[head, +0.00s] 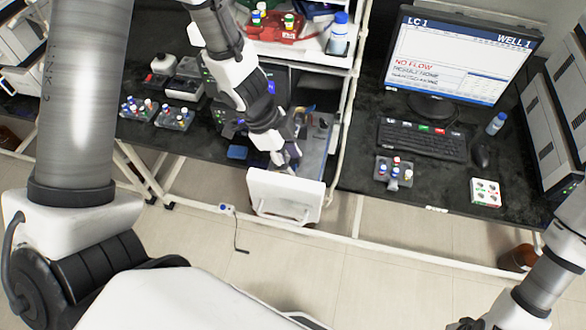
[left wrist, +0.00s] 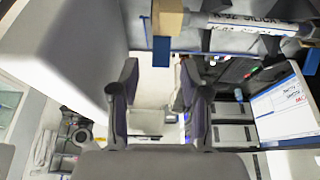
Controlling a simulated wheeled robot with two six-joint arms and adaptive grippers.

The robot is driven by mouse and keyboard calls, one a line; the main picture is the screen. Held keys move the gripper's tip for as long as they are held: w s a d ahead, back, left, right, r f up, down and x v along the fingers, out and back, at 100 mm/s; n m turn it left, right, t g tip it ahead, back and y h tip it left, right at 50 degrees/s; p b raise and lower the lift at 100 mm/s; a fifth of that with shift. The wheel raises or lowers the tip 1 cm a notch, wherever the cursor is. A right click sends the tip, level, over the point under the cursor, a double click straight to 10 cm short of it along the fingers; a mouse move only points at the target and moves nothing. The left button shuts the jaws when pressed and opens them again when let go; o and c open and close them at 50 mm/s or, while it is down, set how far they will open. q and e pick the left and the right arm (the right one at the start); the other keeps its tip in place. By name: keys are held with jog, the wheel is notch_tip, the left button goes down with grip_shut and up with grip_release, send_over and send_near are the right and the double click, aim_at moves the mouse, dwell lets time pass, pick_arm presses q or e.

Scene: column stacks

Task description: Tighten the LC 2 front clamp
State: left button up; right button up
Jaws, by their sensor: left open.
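My left gripper (head: 287,155) reaches into an instrument with its white front door (head: 285,195) hanging open. In the left wrist view it also shows, open and empty (left wrist: 158,82), with its two dark fingers apart. Beyond the fingertips, at the top of that view, a pale tube with printed lettering (left wrist: 252,25) lies crosswise. A tan block (left wrist: 168,18) sits at its left end, with a blue strip (left wrist: 162,50) below it. I cannot tell which of these parts is the front clamp. No LC 2 label is readable. My right arm is at the lower right of the head view; its gripper's state is unclear.
A monitor (head: 455,60) reading LC 1, WELL 1 and NO FLOW stands on the right bench, with a keyboard (head: 422,140) before it. Vial racks (head: 175,117) are on the left bench. A bottle (head: 339,35) stands on the upper shelf. The floor in front is mostly clear.

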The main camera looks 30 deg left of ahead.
pick_arm(q)
jog(key=shift+a+b+x, duration=0.2)
jog(key=shift+b+x, duration=0.15)
jog(key=shift+x, duration=0.8)
jog(key=shift+w+d, duration=0.1)
jog(key=shift+d, duration=0.1)
pick_arm(e)
jog(key=shift+w+f, duration=0.15)
jog(key=shift+f, duration=0.7)
